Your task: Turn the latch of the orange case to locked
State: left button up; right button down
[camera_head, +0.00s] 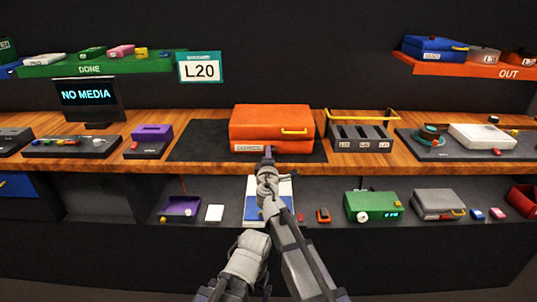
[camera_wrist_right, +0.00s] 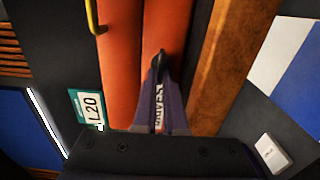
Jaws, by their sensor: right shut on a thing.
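The orange case (camera_head: 270,115) lies flat on a dark mat (camera_head: 190,148) at the middle of the wooden bench. It has a yellow handle (camera_head: 294,131) and a white label (camera_head: 248,148) on its front. My right gripper (camera_head: 268,152) is at the lower middle of that front. In the wrist view, the orange case (camera_wrist_right: 118,60) runs up the picture and the gripper (camera_wrist_right: 160,75) is shut on a small dark part at its front. That part is probably the latch; the fingers hide most of it, and I cannot read its position.
A grey slotted rack (camera_head: 358,133) with a yellow bar stands right of the case. A purple box (camera_head: 150,138) and a NO MEDIA screen (camera_head: 88,97) stand left. A lower shelf holds a green device (camera_head: 373,206) and other items.

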jog(key=c, duration=1)
grip_release()
pick_arm(q)
jog(key=shift+s+a, duration=0.7)
jog(key=shift+s, duration=0.2)
pick_arm(e)
jog(key=s, duration=0.8)
jog(key=shift+w, duration=0.1)
